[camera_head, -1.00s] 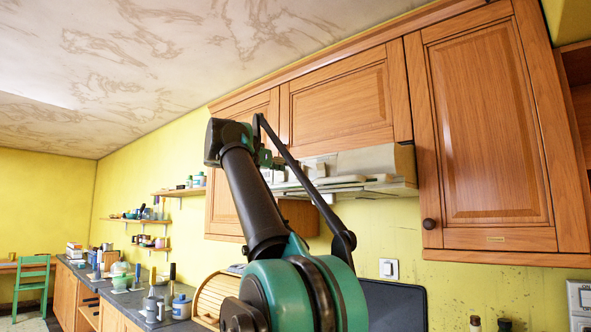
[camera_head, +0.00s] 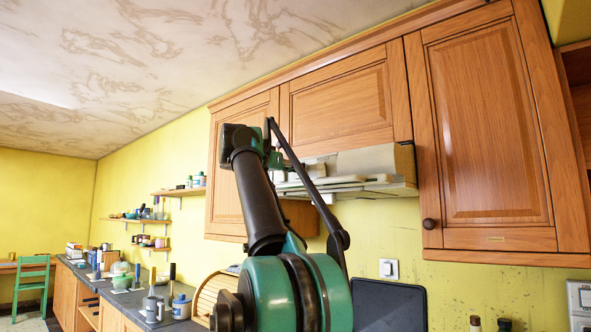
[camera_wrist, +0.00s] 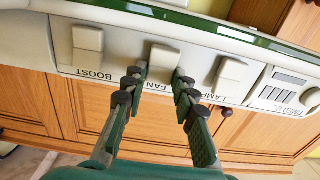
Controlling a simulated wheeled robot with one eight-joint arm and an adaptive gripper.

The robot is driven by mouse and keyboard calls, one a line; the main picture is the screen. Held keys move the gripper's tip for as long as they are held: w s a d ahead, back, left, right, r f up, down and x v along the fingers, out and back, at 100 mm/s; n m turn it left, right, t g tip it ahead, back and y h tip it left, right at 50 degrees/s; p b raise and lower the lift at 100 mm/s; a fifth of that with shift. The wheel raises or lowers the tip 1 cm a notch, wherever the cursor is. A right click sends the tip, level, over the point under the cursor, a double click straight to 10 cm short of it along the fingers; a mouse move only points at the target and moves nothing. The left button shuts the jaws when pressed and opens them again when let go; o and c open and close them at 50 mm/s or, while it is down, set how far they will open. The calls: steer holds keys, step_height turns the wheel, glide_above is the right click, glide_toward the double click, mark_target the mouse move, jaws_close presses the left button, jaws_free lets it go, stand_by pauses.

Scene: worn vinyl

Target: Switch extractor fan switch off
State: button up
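The extractor hood (camera_head: 365,165) is a pale box under the wall cabinets in the head view. In the wrist view its front panel (camera_wrist: 206,73) carries a row of pale rocker switches. The fan switch (camera_wrist: 163,57) is in the middle, with the label FAN partly covered by my fingers. My gripper (camera_wrist: 157,84) is open, its two dark fingertips apart, one on each side of the fan switch's near end. I cannot tell whether they touch the panel. In the head view my arm mostly hides the gripper near the hood's left part.
The boost switch (camera_wrist: 88,38) and lamp switch (camera_wrist: 231,75) flank the fan switch closely. A small panel with a round knob (camera_wrist: 310,97) is further right. Wooden cabinets (camera_head: 335,100) stand above the hood. A wall switch (camera_head: 389,268) is below it.

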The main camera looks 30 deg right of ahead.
jaws_close()
steer(key=shift+a+f+t+h, duration=0.1)
steer(key=shift+f+t+h, duration=0.25)
steer(key=shift+h, duration=0.65)
steer(key=shift+a+f+t+h, duration=0.1)
steer(key=shift+f+t+h, duration=0.2)
steer(key=shift+h, duration=0.7)
steer(key=o, duration=0.9)
jaws_free()
steer(key=shift+c, duration=0.2)
steer(key=v, duration=1.2)
steer(key=shift+d, duration=0.1)
